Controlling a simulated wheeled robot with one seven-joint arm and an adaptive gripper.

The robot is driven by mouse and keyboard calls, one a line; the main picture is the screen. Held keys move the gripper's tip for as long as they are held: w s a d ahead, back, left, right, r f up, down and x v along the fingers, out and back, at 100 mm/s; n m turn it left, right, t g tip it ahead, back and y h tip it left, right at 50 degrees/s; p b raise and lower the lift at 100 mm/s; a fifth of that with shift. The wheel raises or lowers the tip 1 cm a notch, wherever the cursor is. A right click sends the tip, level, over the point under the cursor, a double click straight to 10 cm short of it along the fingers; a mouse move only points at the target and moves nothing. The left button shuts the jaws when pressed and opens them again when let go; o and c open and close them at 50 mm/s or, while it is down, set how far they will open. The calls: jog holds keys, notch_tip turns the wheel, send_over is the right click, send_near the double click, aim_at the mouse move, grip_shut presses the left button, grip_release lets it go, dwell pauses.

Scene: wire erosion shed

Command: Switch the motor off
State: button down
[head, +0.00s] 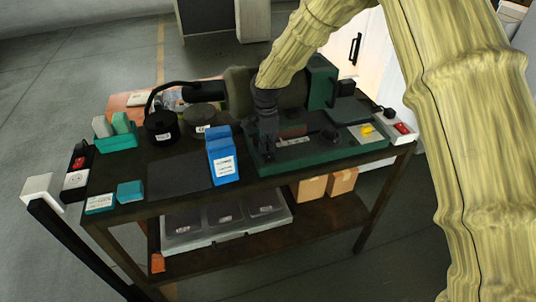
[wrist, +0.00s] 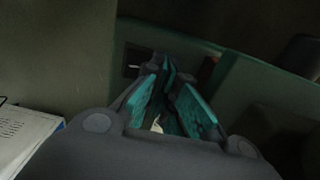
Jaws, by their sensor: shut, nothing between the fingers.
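A green machine (head: 320,85) with a flat green base (head: 320,152) stands on the dark bench; I cannot tell which part is the motor. My gripper (head: 268,150) points down over the left part of the base, its fingers shut and empty. The wrist view shows the teal-padded fingers (wrist: 168,72) close to a green surface (wrist: 220,75), with a small dark inset (wrist: 137,62) beside the tips. Contact is unclear. A red rocker switch (head: 402,127) sits on a box at the bench's right end. Another red switch (head: 79,163) is at the left end. A yellow knob (head: 368,130) is on the base's right.
A blue block (head: 222,160) with a white label stands just left of my gripper. Dark round pots (head: 162,126) and teal blocks (head: 130,192) lie farther left. A dark mat (head: 180,177) is bare. A grey tray (head: 225,222) and cardboard boxes (head: 310,188) are below.

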jog(key=shift+r+p, duration=1.9)
jog(key=shift+r, duration=1.6)
